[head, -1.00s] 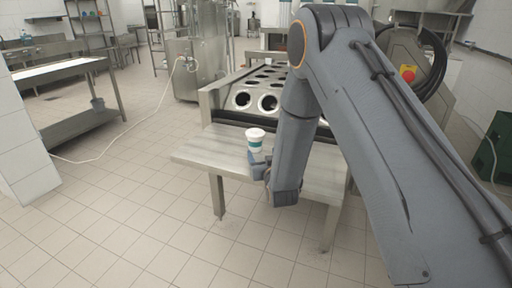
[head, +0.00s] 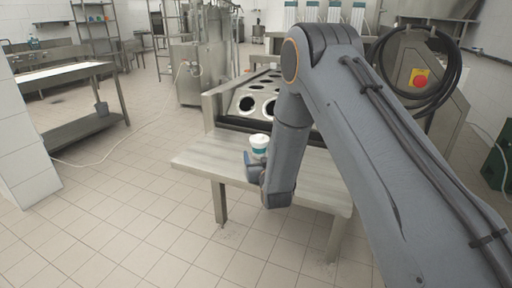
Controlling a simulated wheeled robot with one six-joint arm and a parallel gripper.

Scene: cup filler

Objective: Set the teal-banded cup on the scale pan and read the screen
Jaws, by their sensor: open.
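The teal-banded cup (head: 259,142) is white with a teal band and stands upright at the steel table's (head: 205,157) back edge, near the filler. Its lower part is hidden behind my gripper (head: 252,162). My gripper is low over the table, right at the cup on its near side. Its jaws are open, but the fingers are partly hidden by my wrist, and I cannot tell whether they touch the cup. I see no scale pan and no screen in this view.
A red stop button (head: 420,81) and coiled black cable (head: 440,105) are at the right. A steel bench (head: 60,72) stands at the far left. The tiled floor at front left is clear.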

